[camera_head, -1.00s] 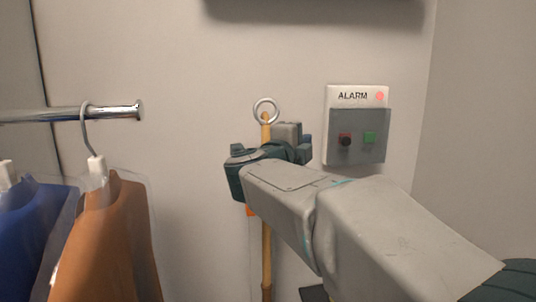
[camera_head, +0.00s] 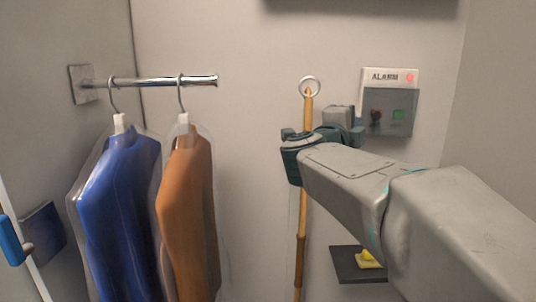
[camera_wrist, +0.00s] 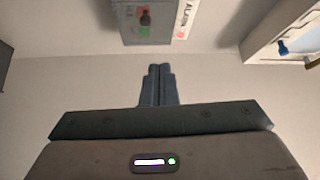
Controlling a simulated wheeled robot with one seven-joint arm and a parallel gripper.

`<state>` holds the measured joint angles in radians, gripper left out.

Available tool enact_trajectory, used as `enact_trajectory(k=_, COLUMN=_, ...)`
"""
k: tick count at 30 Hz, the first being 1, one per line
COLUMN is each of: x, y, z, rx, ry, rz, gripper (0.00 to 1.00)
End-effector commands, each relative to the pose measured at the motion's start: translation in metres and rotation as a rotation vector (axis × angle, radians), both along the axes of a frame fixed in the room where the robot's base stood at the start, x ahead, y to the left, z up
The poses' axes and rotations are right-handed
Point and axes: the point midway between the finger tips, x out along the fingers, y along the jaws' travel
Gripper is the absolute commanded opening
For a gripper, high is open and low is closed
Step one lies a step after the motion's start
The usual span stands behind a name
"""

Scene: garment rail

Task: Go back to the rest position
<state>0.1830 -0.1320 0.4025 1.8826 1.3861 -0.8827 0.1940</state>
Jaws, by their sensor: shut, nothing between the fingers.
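My gripper (camera_wrist: 157,72) shows in the wrist view with its two fingers together and nothing between them. In the head view, my arm reaches from the lower right toward the back wall. The hand end is in front of the wooden pole and left of the alarm panel (camera_head: 388,102), and the fingertips are hidden there. The alarm panel also shows upside down at the top of the wrist view (camera_wrist: 146,20), apart from the fingers.
A metal rail (camera_head: 150,81) at the left holds a blue garment (camera_head: 120,205) and an orange garment (camera_head: 185,215) in clear covers. A wooden pole (camera_head: 303,225) with a ring top stands by the back wall. A dark plate with a yellow item (camera_head: 368,259) is below my arm.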

Motion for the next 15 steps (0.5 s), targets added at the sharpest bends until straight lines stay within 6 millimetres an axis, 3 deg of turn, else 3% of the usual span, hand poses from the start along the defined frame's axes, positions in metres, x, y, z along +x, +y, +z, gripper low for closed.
enact_trajectory(k=9, x=0.005, y=0.029, z=-0.008, rx=-0.175, ry=0.085, rz=0.207, gripper=0.0)
enact_trajectory(k=15, x=0.0, y=0.056, z=-0.032, rx=-0.342, ry=0.207, rz=0.403, gripper=0.0)
